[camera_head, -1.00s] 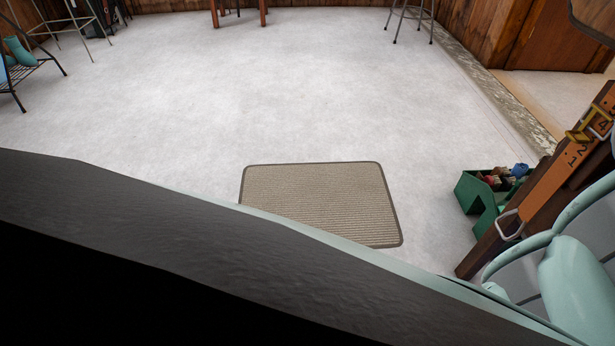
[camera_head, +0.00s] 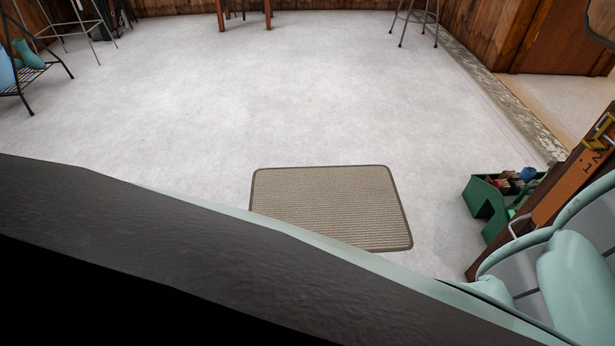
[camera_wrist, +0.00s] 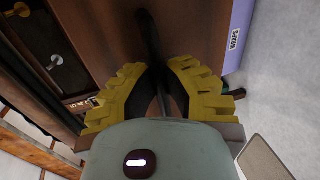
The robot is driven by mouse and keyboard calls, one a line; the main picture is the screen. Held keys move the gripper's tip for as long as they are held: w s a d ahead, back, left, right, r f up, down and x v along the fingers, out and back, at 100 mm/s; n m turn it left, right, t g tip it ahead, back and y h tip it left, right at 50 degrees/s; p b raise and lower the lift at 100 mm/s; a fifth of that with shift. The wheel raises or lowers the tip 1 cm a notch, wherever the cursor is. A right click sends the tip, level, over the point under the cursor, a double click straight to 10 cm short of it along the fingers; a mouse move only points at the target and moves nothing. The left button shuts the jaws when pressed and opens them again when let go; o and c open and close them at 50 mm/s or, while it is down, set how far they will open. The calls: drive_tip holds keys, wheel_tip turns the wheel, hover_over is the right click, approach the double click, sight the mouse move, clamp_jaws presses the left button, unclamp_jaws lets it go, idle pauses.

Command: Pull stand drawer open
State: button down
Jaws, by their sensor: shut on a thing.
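In the wrist view, the brown wooden drawer front (camera_wrist: 105,35) fills the upper middle. A dark bar handle (camera_wrist: 150,40) runs down from it between my yellow ridged fingers. My gripper (camera_wrist: 160,85) is shut on this handle, and the palm hides the handle's lower end. I cannot tell how far the drawer stands out from the stand. The drawer and the fingers do not show in the head view, where my pale green arm (camera_head: 575,285) is at the lower right.
A ribbed mat (camera_head: 332,207) lies on the pale floor. A green crate (camera_head: 487,205) with small items stands at right beside an orange-and-brown post (camera_head: 567,187). A stool (camera_head: 415,22) and a rack (camera_head: 28,75) stand farther off. The middle floor is clear.

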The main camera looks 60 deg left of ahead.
idle(0.4)
drive_tip(key=c, duration=1)
unclamp_jaws()
drive_tip(key=shift+s, duration=0.15)
